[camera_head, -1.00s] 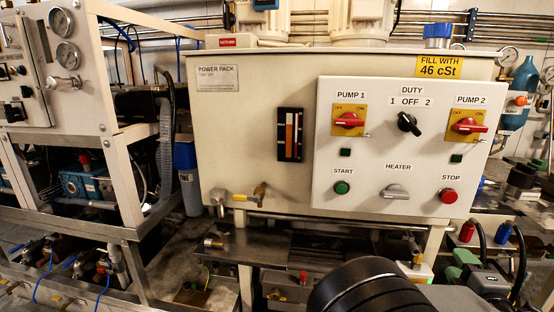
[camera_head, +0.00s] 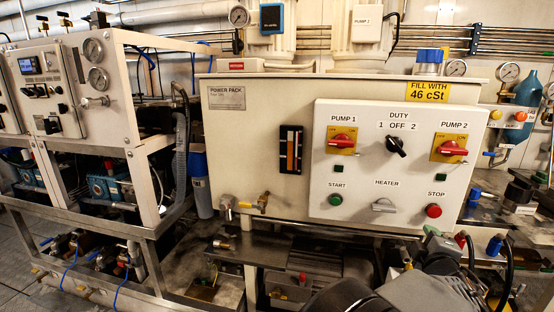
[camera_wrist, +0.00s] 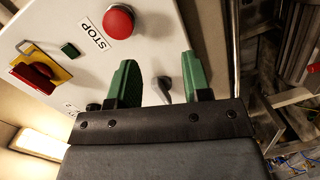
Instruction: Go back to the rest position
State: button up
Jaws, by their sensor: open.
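My gripper (camera_wrist: 161,80) is open in the wrist view, with two green fingers apart and nothing between them. Beyond the fingers is the white control panel (camera_wrist: 150,20), with the red STOP button (camera_wrist: 118,22) above them and the grey heater knob (camera_wrist: 165,88) showing in the gap. In the head view, my gripper (camera_head: 418,246) is low at the right, in front of the panel's lower edge, partly blending with the clutter. The panel (camera_head: 330,150) also carries the red pump 1 switch (camera_head: 342,139), the red pump 2 switch (camera_head: 450,148) and the black duty knob (camera_head: 397,146).
The power pack cabinet (camera_head: 240,150) stands behind the panel. A metal frame rack (camera_head: 130,120) with gauges stands at the left. Bottles, valves and hoses crowd the right side. A metal shelf (camera_head: 285,250) lies below the cabinet. Some grey floor (camera_head: 20,255) shows at the lower left.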

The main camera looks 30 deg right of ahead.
aim_at(382, 208)
jog(key=w+a+r+m+p, duration=0.1)
jog(key=w+a+r+p, duration=0.1)
jog(key=w, duration=0.1)
jog(key=w+a+r+m+y+p, duration=0.1)
jog(key=w+a+r+p, duration=0.1)
jog(key=w, duration=0.1)
jog(key=w+a+r+m+g+p, duration=0.1)
jog(key=w+r+p, duration=0.1)
jog(key=w, duration=0.2)
jog(key=shift+a+y, duration=0.3)
jog(key=shift+a, duration=0.1)
jog(key=w+a+r+m+g+y+p, duration=0.1)
jog(key=w+a+y+p, duration=0.1)
jog(key=a+p, duration=0.35)
jog(key=w+a+r+m+g+y+p, duration=0.1)
jog(key=w+a+r+y+p, duration=0.15)
jog(key=a, duration=0.65)
jog(key=w+a+r+m+g+y+p, duration=0.1)
jog(key=w+a+y+p, duration=0.15)
jog(key=a, duration=0.55)
jog(key=s+a+n+g+y+p, duration=0.1)
jog(key=s+a+g+y+p, duration=0.2)
jog(key=a, duration=1)
jog(key=s+r+y+p, duration=0.1)
jog(key=s, duration=0.1)
jog(key=shift+s, duration=0.3)
jog(key=shift+d, duration=0.1)
